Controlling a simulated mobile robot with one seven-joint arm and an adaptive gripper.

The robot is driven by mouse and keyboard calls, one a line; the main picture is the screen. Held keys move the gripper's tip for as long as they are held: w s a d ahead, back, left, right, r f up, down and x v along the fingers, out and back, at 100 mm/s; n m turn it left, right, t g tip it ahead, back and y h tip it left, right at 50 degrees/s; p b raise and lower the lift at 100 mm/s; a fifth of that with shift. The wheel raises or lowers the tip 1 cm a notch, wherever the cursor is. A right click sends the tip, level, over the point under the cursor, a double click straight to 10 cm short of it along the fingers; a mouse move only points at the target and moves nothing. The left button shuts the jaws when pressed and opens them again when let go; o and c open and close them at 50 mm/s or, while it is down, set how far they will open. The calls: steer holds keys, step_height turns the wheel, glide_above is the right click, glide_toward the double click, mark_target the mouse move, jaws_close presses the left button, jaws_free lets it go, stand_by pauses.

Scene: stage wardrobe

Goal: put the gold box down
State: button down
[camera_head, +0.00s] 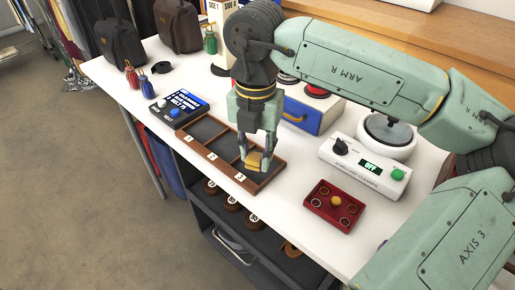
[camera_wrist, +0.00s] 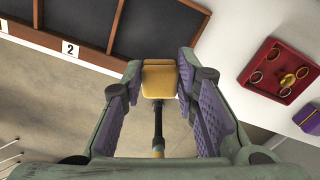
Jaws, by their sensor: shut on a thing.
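My gripper (camera_head: 258,150) points down over the right end of a brown wooden tray (camera_head: 199,149) with dark compartments and number labels 1, 2 and 3. It is shut on the small gold box (camera_head: 255,160), which is near compartment 3. In the wrist view the gold box (camera_wrist: 160,78) sits between the purple-padded fingers (camera_wrist: 160,95). The tray (camera_wrist: 85,57) with its label 2 shows at upper left there. Whether the box touches the tray is hard to tell, as the fingers hide part of compartment 3.
A red tray (camera_head: 320,214) with rings and a gold piece lies to the right, by a white cleaner (camera_head: 364,166) reading OFF. A blue-fronted box (camera_head: 301,113) stands behind. White tabletop between is partly clear.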

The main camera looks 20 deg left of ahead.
mark_target(258, 154)
steer(key=shift+w+a+f, duration=0.1)
steer(key=shift+w+a, duration=0.1)
steer(key=shift+w, duration=0.45)
steer(key=shift+w+a, duration=0.15)
steer(key=shift+w, duration=0.45)
steer(key=f, duration=0.1)
steer(key=f+p, duration=0.1)
steer(key=f, duration=0.1)
steer(key=shift+w+f, duration=0.1)
steer(key=shift+w, duration=0.2)
steer(key=shift+f, duration=0.25)
steer(key=shift+f, duration=0.15)
steer(key=c, duration=1.5)
jaws_free()
steer(key=shift+c, duration=0.2)
step_height(258, 154, up, 12)
steer(key=shift+r, duration=0.2)
